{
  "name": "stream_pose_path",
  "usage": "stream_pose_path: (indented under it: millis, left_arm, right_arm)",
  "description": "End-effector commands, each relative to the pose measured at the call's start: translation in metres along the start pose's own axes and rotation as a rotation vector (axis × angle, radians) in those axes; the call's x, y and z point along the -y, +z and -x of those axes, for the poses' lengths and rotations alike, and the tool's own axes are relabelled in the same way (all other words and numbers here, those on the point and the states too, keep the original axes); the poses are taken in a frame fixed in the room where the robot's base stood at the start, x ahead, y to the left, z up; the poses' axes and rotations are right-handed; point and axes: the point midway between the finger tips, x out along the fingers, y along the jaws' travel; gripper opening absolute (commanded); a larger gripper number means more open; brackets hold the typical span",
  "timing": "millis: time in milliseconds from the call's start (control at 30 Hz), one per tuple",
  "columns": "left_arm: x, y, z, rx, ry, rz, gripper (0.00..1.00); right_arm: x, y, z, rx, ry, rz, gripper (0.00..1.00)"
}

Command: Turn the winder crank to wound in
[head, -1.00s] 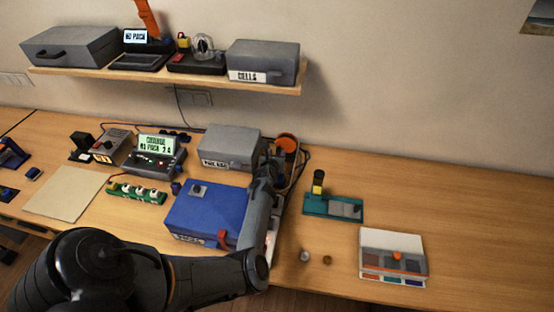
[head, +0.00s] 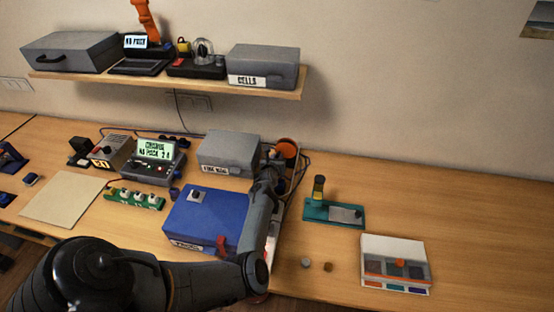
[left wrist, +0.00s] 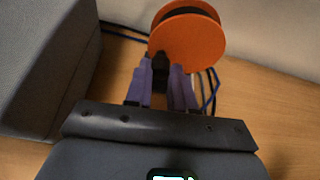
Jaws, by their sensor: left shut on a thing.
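The winder shows as an orange spool (head: 287,148) behind the grey case's right end in the head view. In the left wrist view the orange spool (left wrist: 190,44) fills the top middle, with a dark rim behind its face. The crank's black handle (left wrist: 160,66) stands at the spool's lower left edge. My left gripper (left wrist: 161,82), with purple-looking fingers, is shut on this handle. In the head view my left gripper (head: 273,163) reaches the winder and partly hides it. The crank's exact angle is hard to read. My right gripper is not in view.
A grey case (head: 229,149) stands close left of the winder. A blue toolbox (head: 205,215) sits in front of it, beside my left forearm. Blue cables (left wrist: 211,92) lie by the spool. A teal fixture (head: 335,212) and a tray (head: 396,246) stand right; the far right table is clear.

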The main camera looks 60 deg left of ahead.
Motion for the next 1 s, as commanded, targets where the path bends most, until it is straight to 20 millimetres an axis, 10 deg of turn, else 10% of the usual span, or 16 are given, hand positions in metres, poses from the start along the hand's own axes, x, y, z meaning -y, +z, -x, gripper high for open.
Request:
stream_pose_path:
  millis: [1000]
  left_arm:
    - [0.006, 0.011, 0.005, -0.001, 0.238, -0.576, 0.00]
  right_arm:
    - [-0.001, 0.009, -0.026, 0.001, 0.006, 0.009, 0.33]
